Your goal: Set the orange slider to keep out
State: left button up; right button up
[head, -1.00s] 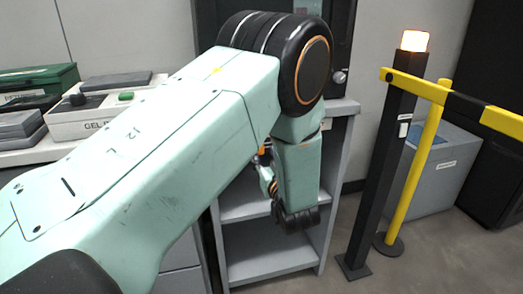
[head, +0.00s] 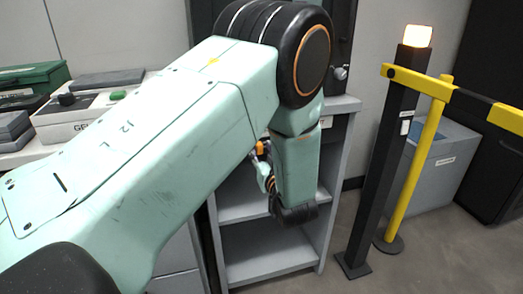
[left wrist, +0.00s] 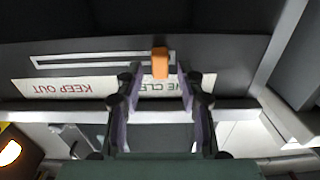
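In the left wrist view the orange slider (left wrist: 160,62) sits at the right end of a pale straight slot (left wrist: 90,60) in a dark panel. A white label reading KEEP OUT (left wrist: 62,88), upside down, lies by the slot's left end. Another label, partly covered and showing "E CLE" (left wrist: 174,87), lies by the slider. My left gripper (left wrist: 159,72) is open, with one finger on each side of the slider; I cannot tell if either touches it. In the head view my left arm hides most of the gripper. My right gripper is not in view.
A grey shelf unit (head: 335,170) stands beyond the arm. At right are a black post (head: 385,165) with a lit orange lamp (head: 417,36), a yellow-black barrier (head: 420,82) and a grey bin (head: 445,170). Boxes and a green case (head: 35,78) lie on the left bench.

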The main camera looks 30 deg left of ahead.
pick_arm(q)
grip_shut()
jog(key=shift+w, duration=0.1)
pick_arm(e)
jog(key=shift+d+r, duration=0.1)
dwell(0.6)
